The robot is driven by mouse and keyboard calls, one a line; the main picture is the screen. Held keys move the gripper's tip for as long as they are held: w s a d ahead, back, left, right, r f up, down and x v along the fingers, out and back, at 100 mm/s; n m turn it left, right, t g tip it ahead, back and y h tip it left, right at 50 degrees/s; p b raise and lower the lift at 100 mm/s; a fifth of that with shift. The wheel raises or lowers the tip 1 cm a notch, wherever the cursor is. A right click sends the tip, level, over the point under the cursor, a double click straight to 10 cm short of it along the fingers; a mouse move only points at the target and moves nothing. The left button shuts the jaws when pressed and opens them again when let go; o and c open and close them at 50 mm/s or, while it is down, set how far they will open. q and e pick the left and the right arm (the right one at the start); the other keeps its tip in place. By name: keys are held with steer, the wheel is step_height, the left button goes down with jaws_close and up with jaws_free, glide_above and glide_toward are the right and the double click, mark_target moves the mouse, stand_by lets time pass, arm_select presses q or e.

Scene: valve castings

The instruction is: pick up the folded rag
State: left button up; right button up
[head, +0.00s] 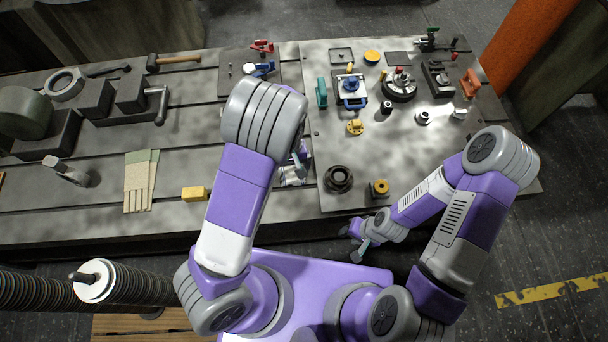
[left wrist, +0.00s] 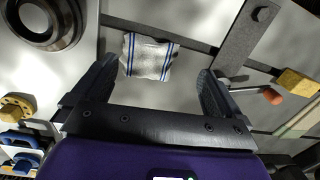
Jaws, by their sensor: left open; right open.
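The folded rag (left wrist: 148,57) is white with blue stripes and lies flat on the slotted metal table. In the head view only a small part of the rag (head: 291,181) shows, mostly hidden by my left arm. My left gripper (left wrist: 152,88) is open and empty, with its fingers spread to either side of the rag in the wrist picture. I cannot tell its exact height above the cloth. In the head view the left gripper (head: 301,160) is partly hidden behind my arm. My right gripper (head: 361,245) is open and empty by the table's front edge.
A dark ring (head: 338,179) and a yellow-topped part (head: 378,189) sit right of the rag on a raised plate. An orange-ended tool (left wrist: 272,97) lies near the rag. Several fixtures (head: 351,92) stand at the back.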

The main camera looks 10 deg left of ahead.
mark_target(291, 171)
arm_select(q)
steer(key=shift+w+d+r+t, duration=0.1)
steer(key=shift+w+d+t, duration=0.1)
steer(key=shift+w, duration=0.25)
steer(key=shift+w+d+r+t, duration=0.1)
steer(key=shift+w+d, duration=0.05)
steer(key=shift+w, duration=0.25)
steer(key=shift+w+d+f+b, duration=0.1)
steer(key=shift+w+f+b, duration=0.1)
steer(key=shift+f+b, duration=0.1)
steer(key=f, duration=0.2)
steer(key=f+b, duration=0.1)
steer(key=f, duration=0.1)
steer(key=a+f+b, duration=0.1)
steer(key=f, duration=0.1)
steer(key=shift+w+f, duration=0.25)
steer(key=shift+w, duration=0.05)
steer(key=shift+c, duration=0.8)
steer(key=c, duration=0.9)
step_height(291, 171, up, 10)
steer(key=p, duration=0.3)
